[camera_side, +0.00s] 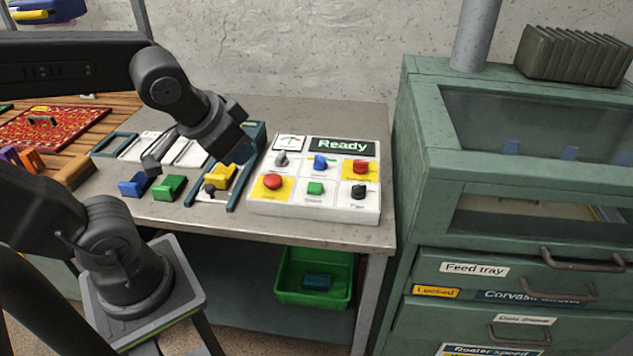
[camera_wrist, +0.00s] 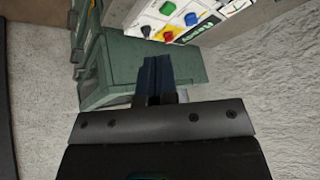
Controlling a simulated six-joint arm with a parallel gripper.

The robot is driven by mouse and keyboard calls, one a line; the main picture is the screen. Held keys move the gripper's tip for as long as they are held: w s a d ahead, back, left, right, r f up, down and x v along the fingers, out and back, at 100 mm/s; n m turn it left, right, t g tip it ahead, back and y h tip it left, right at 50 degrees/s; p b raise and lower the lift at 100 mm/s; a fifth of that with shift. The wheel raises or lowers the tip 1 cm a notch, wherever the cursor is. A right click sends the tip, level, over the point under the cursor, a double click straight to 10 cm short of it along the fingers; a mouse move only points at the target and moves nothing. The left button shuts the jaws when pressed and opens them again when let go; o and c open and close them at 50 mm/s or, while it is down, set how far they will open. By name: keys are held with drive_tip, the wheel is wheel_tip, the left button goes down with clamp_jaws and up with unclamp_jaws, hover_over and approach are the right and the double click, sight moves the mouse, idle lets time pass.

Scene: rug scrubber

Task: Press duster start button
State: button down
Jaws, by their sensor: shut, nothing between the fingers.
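A white control panel (camera_side: 258,208) lies on the grey table, with a display (camera_side: 342,147) reading "Ready". The labels are too small to tell which control is the duster start. My gripper (camera_side: 243,154) is shut and empty, above and left of the panel, touching no button. In the wrist view the shut blue fingertips (camera_wrist: 157,62) point toward the green cabinet, with part of the panel (camera_wrist: 210,32) at the top.
A green cabinet (camera_side: 395,180) with drawers and a windowed hood stands right of the table. Blue, green (camera_side: 169,187) and yellow blocks and a blue-edged rack (camera_side: 255,140) lie left of the panel. A green bin (camera_side: 285,291) sits on the lower shelf.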

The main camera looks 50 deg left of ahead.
drive_tip(key=w+a+t+y, duration=0.2)
drive_tip(key=w+a+y, duration=0.1)
drive_tip(key=w+a, duration=0.2)
drive_tip(key=m+t+h, duration=0.2)
drive_tip(key=m+h, duration=0.4)
drive_tip(key=m, duration=0.4)
hover_over(315, 188)
wheel_tip(315, 188, down, 5)
drive_tip(key=shift+f+m+g, duration=0.5)
drive_tip(key=shift+f+g, duration=0.1)
drive_tip(key=shift+f, duration=0.35)
drive_tip(key=shift+f, duration=4.35)
drive_tip(key=shift+f, duration=0.15)
drive_tip(key=shift+f, duration=0.3)
